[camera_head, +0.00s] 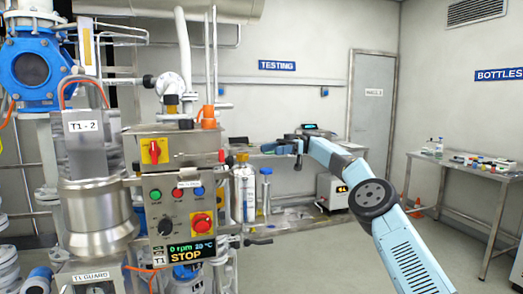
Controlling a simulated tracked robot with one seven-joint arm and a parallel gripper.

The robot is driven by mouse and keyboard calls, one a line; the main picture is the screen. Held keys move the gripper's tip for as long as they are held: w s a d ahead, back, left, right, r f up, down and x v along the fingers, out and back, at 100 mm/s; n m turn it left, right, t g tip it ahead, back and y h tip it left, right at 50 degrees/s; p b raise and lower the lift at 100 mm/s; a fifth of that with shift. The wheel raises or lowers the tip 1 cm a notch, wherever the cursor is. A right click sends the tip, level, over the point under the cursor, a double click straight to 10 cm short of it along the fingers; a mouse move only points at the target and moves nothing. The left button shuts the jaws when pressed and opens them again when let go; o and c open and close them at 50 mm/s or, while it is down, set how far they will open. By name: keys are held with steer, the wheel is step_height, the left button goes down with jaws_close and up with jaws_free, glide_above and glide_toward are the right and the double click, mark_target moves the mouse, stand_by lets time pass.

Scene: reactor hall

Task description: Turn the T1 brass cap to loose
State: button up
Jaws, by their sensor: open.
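My gripper (284,147) is at the end of my light blue arm, well to the right of the unit. It is open, small in view and touches nothing that I can make out. No part of it hides the cap.
An orange fitting with an upright rod (208,117) stands just right of the cap. A control box (183,220) reading STOP hangs below. A steel vessel marked T1-2 (98,205) stands at left.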

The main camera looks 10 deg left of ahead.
steer(key=shift+w+d, duration=0.1)
steer(key=shift+w, duration=0.3)
